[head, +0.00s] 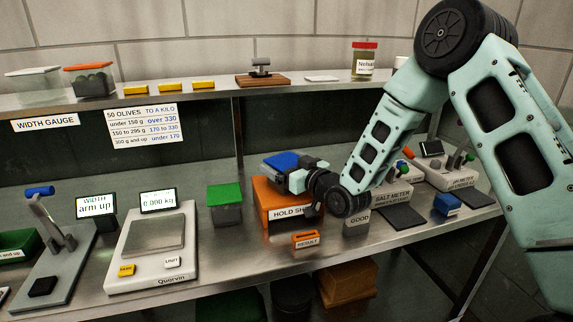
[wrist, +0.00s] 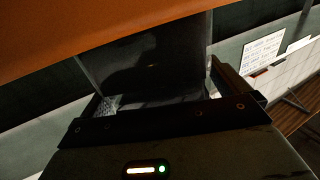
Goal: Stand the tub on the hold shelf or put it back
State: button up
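A tub with a blue lid (head: 281,160) is at the top of the orange hold shelf (head: 268,195). Whether its base rests on the shelf cannot be seen. My gripper (head: 296,178) reaches it from the right. In the wrist view the tub's dark body (wrist: 150,62) fills the space between the fingers of my gripper (wrist: 158,100), and they appear shut on it. An orange surface (wrist: 90,28) of the shelf lies along the tub's far side there.
A green-lidded tub (head: 225,204) stands left of the hold shelf. A scale (head: 152,240) reading 0.000 kg is further left, its pan empty. An orange RESULT holder (head: 305,240) stands in front. The salt meter (head: 393,198) and a blue block (head: 447,204) are on the right.

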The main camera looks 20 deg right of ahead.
jog(key=shift+r, duration=0.2)
jog(key=b+v, duration=0.3)
jog(key=v, duration=0.9)
jog(key=s+a+f+n+g+h, duration=0.2)
jog(key=s+a+f+g, duration=0.2)
jog(key=s+a+g, duration=0.5)
jog(key=s+a+r+n+g+h, duration=0.1)
jog(key=s+g+h, duration=0.3)
jog(key=s, duration=1.8)
jog(key=g, duration=0.3)
jog(key=shift+s+a+r+g, duration=0.25)
jog(key=shift+a+r+g, duration=0.05)
jog(key=shift+a+r, duration=0.1)
